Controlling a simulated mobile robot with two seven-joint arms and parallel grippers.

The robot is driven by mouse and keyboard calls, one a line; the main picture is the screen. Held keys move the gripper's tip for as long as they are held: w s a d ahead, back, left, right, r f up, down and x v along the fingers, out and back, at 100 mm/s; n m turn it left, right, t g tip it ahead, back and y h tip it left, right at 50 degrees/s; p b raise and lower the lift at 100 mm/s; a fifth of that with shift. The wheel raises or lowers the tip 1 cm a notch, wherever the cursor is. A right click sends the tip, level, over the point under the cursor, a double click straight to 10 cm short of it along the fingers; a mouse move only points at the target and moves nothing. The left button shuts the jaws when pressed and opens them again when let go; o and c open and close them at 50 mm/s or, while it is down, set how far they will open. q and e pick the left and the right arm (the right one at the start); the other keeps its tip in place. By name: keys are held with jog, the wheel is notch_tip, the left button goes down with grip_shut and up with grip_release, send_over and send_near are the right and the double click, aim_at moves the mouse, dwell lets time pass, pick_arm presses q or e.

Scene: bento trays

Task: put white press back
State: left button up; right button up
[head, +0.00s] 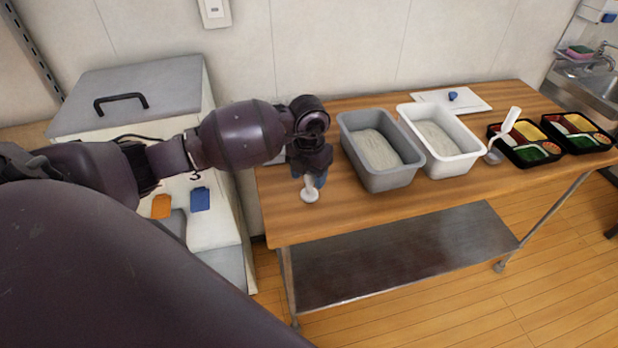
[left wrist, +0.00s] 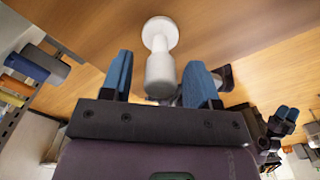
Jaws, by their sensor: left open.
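The white press (head: 309,191) is at the left end of the wooden table, right below my left gripper (head: 308,176). In the left wrist view, the white press (left wrist: 160,62) shows a round end and a thicker end. My left gripper (left wrist: 160,78) is open, with one blue finger on each side of the press's thicker end. A gap shows between the press and each finger. The gripper hides part of the press in the head view. I do not see my right gripper in the head view.
A grey tub (head: 378,180) and a white tub (head: 450,165) of rice stand right of the gripper. A white board (head: 428,96) with a blue item lies behind. The table's front left is clear.

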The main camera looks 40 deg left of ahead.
pick_arm(q)
notch_tip(320, 180, up, 11)
jog(key=shift+s+f, duration=0.1)
jog(key=shift+f, duration=0.05)
dwell(0.4)
